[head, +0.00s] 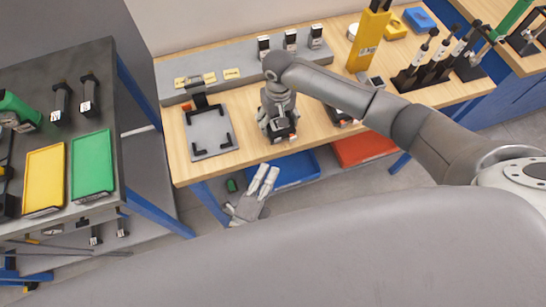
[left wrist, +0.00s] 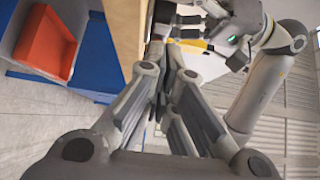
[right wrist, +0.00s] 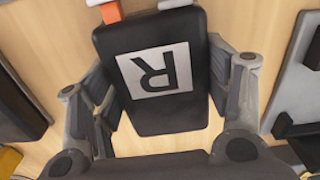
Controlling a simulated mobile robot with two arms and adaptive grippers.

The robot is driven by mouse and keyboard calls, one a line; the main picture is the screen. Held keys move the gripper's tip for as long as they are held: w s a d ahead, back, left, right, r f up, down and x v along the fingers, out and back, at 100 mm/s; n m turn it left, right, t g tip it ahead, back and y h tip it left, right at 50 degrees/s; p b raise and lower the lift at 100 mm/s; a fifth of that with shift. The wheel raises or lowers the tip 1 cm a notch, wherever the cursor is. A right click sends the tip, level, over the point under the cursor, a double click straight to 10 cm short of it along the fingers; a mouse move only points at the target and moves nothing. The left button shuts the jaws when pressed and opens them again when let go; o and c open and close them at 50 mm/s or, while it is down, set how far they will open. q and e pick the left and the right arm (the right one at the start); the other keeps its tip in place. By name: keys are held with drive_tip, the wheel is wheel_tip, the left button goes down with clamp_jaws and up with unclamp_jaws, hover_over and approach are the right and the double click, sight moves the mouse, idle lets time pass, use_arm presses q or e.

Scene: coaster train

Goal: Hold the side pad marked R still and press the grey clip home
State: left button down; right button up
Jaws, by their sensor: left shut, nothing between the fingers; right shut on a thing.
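The side pad marked R (right wrist: 160,85) is a black block with a white label, filling the middle of the right wrist view. My right gripper (right wrist: 165,100) is shut on it, a finger on each side. In the head view the right gripper (head: 282,137) is low over the table's front part and largely hides the pad. A small grey piece (right wrist: 178,3) shows at the pad's edge, cut off by the frame; I cannot tell if it is the grey clip. My left gripper (head: 266,178) is in front of the table edge, shut and empty; its fingers (left wrist: 165,75) meet in the left wrist view.
A grey fixture plate with black corners (head: 209,132) lies left of the right gripper. An orange tab (right wrist: 110,12) shows beside the pad. Blue (head: 293,169) and red (head: 362,148) bins sit below the table front. A dark side table (head: 100,70) stands at left.

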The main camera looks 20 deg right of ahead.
use_arm(q)
drive_tip(key=shift+v, duration=0.8)
use_arm(e)
drive_tip(key=shift+d, duration=0.1)
drive_tip(key=o, duration=1.3)
drive_tip(key=shift+w, duration=0.1)
use_arm(q)
drive_tip(key=shift+d, duration=0.1)
use_arm(e)
drive_tip(key=shift+o, duration=0.2)
wheel_tip(320, 180, up, 12)
